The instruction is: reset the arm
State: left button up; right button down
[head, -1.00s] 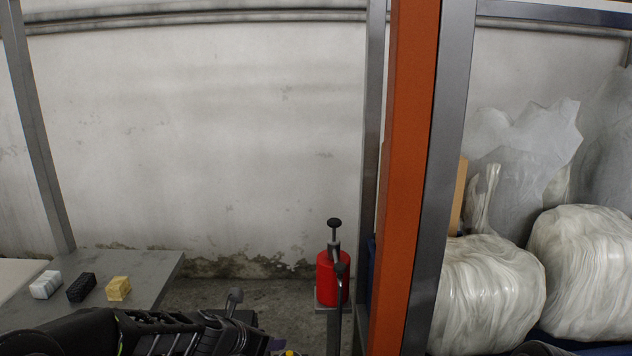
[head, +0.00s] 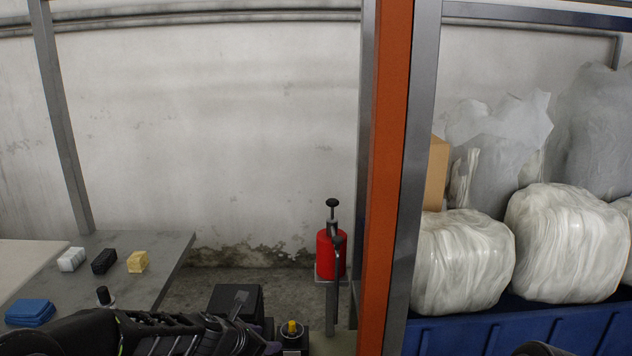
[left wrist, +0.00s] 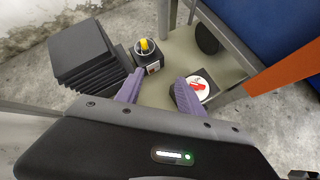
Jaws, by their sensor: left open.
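My left arm comes in from the lower left of the head view. Its gripper (head: 262,338) is at the bottom, near a small dark box with a yellow top (head: 291,329). In the left wrist view the two purple fingers of my left gripper (left wrist: 159,90) are spread apart with nothing between them. The yellow-topped box (left wrist: 148,55) lies just beyond the fingers. My right gripper does not show.
A stack of black plates (left wrist: 88,55) stands left of the yellow-topped box. A grey table (head: 140,265) bears small blocks and blue pieces (head: 30,313). An orange post (head: 387,190) and a blue bin (head: 470,333) of wrapped bundles are right. A red cylinder (head: 330,257) stands centrally.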

pick_arm(q)
jog(key=s+f+m+g+y+b, duration=0.1)
jog(key=s+f+m+b, duration=0.1)
jog(key=s+f+m, duration=0.6)
jog(key=s+f+m+g+y+b, duration=0.15)
jog(key=s+f+m, duration=0.25)
jog(key=f+m, duration=0.65)
jog(key=s+d+f+m+g+h+b, duration=0.1)
jog(key=s+d+f+m+g+b, duration=0.2)
jog(key=s+f, duration=0.8)
jog(key=s+d+f+m+g+h+b, duration=0.2)
jog(key=s+f+m+b, duration=0.25)
jog(key=s+f, duration=0.75)
notch_tip(320, 180, up, 15)
jog(key=s+p, duration=0.2)
jog(key=p, duration=1.2)
jog(key=shift+a+r, duration=0.2)
jog(key=shift+a, duration=0.05)
jog(key=shift+y, duration=0.25)
